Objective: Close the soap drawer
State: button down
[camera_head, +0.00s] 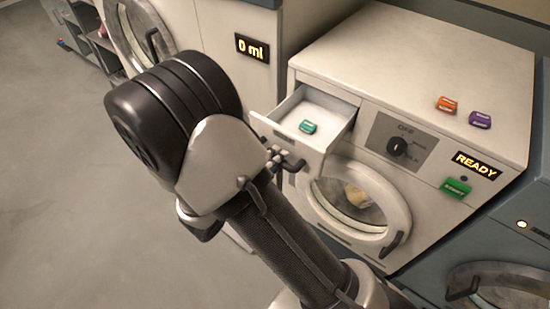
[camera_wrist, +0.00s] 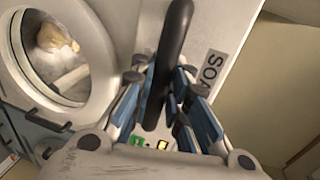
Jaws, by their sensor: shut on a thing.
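The soap drawer (camera_head: 283,133) is pulled out of the upper left of the white washing machine (camera_head: 335,59). A teal packet (camera_head: 308,127) lies inside it. My gripper (camera_head: 284,163) is at the drawer front, partly hidden by my arm. In the wrist view, my gripper (camera_wrist: 162,75) is shut on the black drawer handle (camera_wrist: 174,38), which passes between its fingers. The drawer front (camera_wrist: 232,30) with its partly hidden "SOA" label (camera_wrist: 212,66) is behind the handle.
The round washer door (camera_head: 360,195) is closed below the drawer, with something pale behind its glass. An orange box (camera_head: 447,104) and a purple box (camera_head: 480,119) sit on top. A dial (camera_head: 397,147), a READY display (camera_head: 477,165) and a green button (camera_head: 455,188) are to the right.

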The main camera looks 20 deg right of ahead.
jog(key=shift+d, duration=0.1)
jog(key=r+p+x, duration=0.1)
jog(key=x, duration=0.5)
jog(key=r+p+x, duration=0.1)
jog(key=x, duration=0.5)
jog(key=r+p+x, duration=0.1)
jog(key=r+x, duration=0.1)
jog(key=x, duration=0.5)
jog(key=shift+w+d, duration=0.35)
jog(key=shift+d, duration=0.1)
jog(key=c, duration=1.5)
grip_release()
jog(key=shift+c, duration=0.2)
jog(key=shift+s, duration=0.1)
jog(key=v, duration=1.2)
jog(key=shift+a, duration=0.1)
